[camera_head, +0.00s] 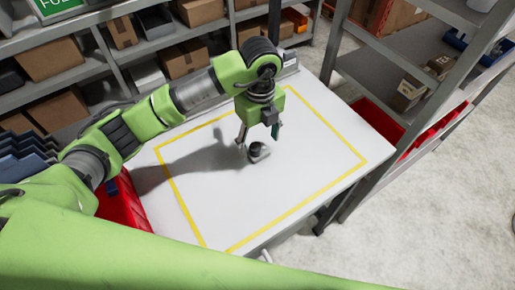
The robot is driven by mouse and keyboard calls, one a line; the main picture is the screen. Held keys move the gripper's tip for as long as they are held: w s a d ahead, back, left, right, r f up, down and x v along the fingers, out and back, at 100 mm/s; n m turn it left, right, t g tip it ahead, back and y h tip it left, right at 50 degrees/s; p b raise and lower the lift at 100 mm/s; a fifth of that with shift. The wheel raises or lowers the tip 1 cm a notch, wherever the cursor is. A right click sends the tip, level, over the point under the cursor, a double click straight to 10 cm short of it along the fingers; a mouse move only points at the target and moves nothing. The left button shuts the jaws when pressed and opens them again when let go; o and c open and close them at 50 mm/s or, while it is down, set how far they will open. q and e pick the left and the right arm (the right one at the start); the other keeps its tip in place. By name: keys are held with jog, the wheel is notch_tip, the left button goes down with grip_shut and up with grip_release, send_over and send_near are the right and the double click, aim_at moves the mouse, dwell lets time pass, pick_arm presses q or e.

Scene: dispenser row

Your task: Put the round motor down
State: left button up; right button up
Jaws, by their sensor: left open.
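The round motor (258,152), a small dark and grey piece, stands on the white table (290,190) inside the yellow outline. My left gripper (257,138) is open, with its fingers pointing down just above and around the top of the motor. One finger is to the left of the motor and the other is up to its right. I cannot tell whether a finger touches it. My right gripper is not in view.
A red bin (122,206) stands at the table's left edge. Shelves with cardboard boxes (50,60) are behind the table. A metal rack with red bins (432,132) is on the right. The tabletop around the motor is clear.

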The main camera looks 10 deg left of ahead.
aim_at(258, 145)
pick_arm(q)
jog(key=f, duration=0.1)
jog(key=f+p, duration=0.1)
jog(key=f, duration=0.1)
jog(key=shift+a+f, duration=0.2)
jog(key=shift+f, duration=0.25)
jog(key=c, duration=1.4)
jog(key=shift+c, duration=0.4)
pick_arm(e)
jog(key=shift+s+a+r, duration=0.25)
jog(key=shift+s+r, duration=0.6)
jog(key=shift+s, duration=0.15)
pick_arm(q)
jog(key=shift+r, duration=0.1)
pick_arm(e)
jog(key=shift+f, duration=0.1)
